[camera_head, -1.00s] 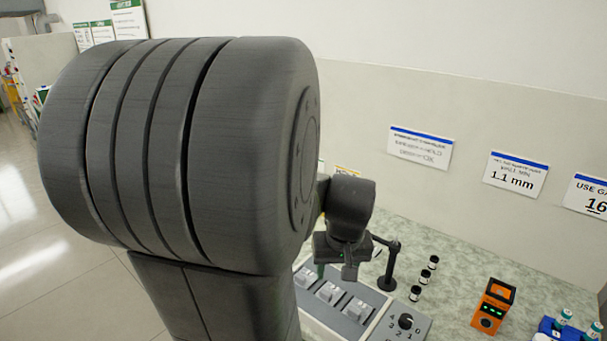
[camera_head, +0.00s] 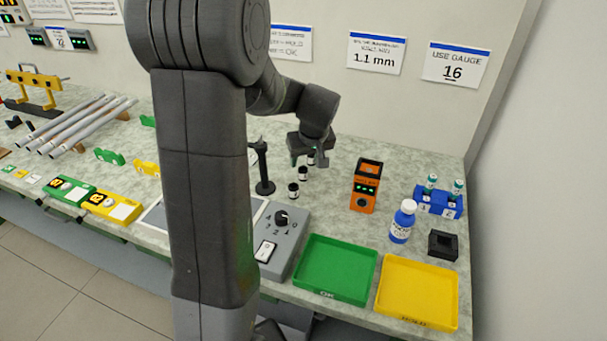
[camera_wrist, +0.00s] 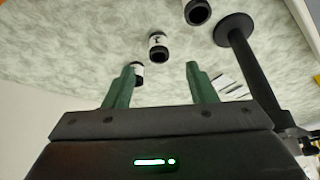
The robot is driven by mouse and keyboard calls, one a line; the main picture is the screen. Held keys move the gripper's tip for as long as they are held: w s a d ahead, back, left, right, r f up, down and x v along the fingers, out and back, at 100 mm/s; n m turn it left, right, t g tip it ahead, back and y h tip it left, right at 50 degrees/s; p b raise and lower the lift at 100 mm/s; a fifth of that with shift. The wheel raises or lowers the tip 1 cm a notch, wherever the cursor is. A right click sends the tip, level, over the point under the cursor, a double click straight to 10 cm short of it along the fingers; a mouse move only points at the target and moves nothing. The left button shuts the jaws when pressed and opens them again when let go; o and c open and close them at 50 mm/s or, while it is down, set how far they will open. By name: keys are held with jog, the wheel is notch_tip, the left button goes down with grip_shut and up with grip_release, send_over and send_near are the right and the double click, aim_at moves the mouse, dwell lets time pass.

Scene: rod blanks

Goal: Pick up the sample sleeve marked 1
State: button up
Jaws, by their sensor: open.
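Three small black sleeves with white label bands stand in a row on the bench: the near sleeve (camera_head: 293,190), the middle sleeve (camera_head: 303,174) and the far sleeve (camera_head: 311,160), which is partly hidden by my gripper (camera_head: 306,157). In the wrist view they show as a top sleeve (camera_wrist: 197,12), a middle sleeve (camera_wrist: 158,46) and a lower sleeve (camera_wrist: 137,69). The label marks are too small to read surely, so I cannot tell which is marked 1. My gripper (camera_wrist: 160,82) is open and empty, its green fingers apart; the lower sleeve appears beside the left fingertip.
A black post on a round base (camera_head: 264,186) stands left of the sleeves. An orange device (camera_head: 366,186), a white-capped blue bottle (camera_head: 402,224), a blue vial rack (camera_head: 438,204), a green tray (camera_head: 336,268) and a yellow tray (camera_head: 417,290) lie right and front. A grey dial box (camera_head: 285,236) is nearer.

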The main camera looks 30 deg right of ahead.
aim_at(304, 180)
jog(key=shift+w+x, duration=0.2)
jog(key=shift+x, duration=2.95)
jog(key=shift+d+r, duration=0.1)
jog(key=shift+d, duration=0.05)
jog(key=shift+c, duration=0.2)
jog(key=c, duration=1)
